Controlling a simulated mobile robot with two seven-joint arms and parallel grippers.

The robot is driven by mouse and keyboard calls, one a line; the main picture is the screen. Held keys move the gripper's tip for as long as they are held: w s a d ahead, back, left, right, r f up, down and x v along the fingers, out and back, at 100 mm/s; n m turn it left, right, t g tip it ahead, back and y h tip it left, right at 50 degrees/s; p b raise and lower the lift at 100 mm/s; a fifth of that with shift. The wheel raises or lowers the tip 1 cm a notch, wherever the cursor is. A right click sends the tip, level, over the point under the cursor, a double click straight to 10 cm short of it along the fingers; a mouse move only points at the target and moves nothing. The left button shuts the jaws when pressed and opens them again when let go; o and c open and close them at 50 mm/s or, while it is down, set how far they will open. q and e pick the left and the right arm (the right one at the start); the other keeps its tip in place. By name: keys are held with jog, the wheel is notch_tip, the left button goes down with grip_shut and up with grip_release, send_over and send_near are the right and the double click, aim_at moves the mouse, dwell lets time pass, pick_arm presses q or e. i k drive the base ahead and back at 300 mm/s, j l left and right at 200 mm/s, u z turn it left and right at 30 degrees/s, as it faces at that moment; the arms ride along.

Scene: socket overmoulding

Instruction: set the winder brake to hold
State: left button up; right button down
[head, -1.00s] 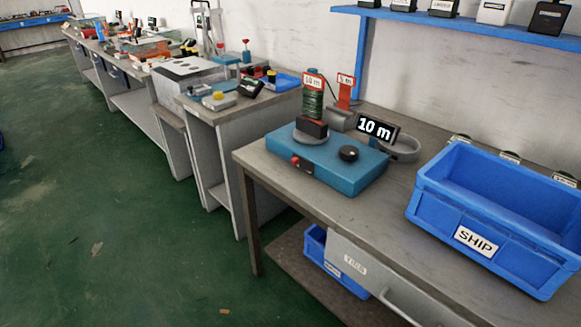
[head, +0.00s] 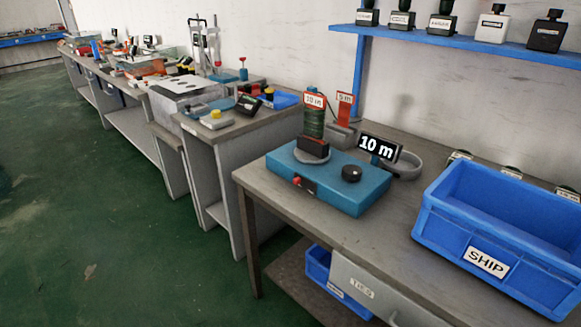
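The winder is a teal box (head: 335,188) on the near grey table. On its top are a round grey plate with a dark block (head: 312,147) and a black round knob (head: 351,173). A red part (head: 297,181) sits on its front face; I cannot tell which of these is the brake or how it is set. A black display (head: 379,150) behind the box reads "10 m". A green spool (head: 314,122) with a "10 m" tag stands behind it. Neither of my grippers is in view.
A blue bin marked "SHIP" (head: 487,262) stands on the right of the table (head: 408,214). A blue shelf (head: 455,40) with several bottle-like items hangs on the wall. Other benches (head: 232,125) run away to the left. Green floor (head: 110,230) is clear at the left.

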aim_at(297, 180)
jog(key=i+j+z, duration=0.2)
jog(key=j, duration=0.2)
jog(key=i+j+z, duration=0.2)
jog(key=j, duration=0.2)
jog(key=i+j+z, duration=0.2)
jog(key=j, duration=0.2)
jog(key=j+z, duration=0.25)
jog(key=j, duration=0.2)
